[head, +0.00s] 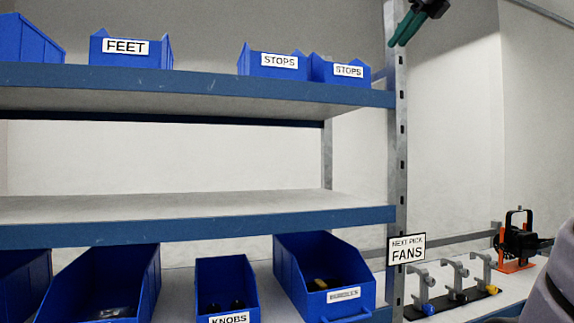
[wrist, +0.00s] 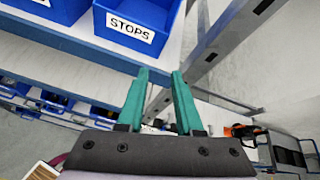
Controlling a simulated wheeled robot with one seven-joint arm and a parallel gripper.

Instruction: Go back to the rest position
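My gripper (head: 404,28) shows at the top right of the head view, in front of the upper part of the metal shelf post (head: 396,150). Its teal fingers point down and to the left. In the wrist view my gripper (wrist: 160,73) has its two fingers apart, with nothing between them. A blue bin labelled STOPS (wrist: 131,29) is beyond the fingertips, apart from them. Most of my arm is out of the head view.
The upper shelf (head: 200,83) holds blue bins, including FEET (head: 126,48). The middle shelf (head: 180,207) is bare. Below are open bins, including KNOBS (head: 228,285). A FANS sign (head: 407,250), grey clamps (head: 455,270) and a black-and-orange device (head: 517,240) are at right.

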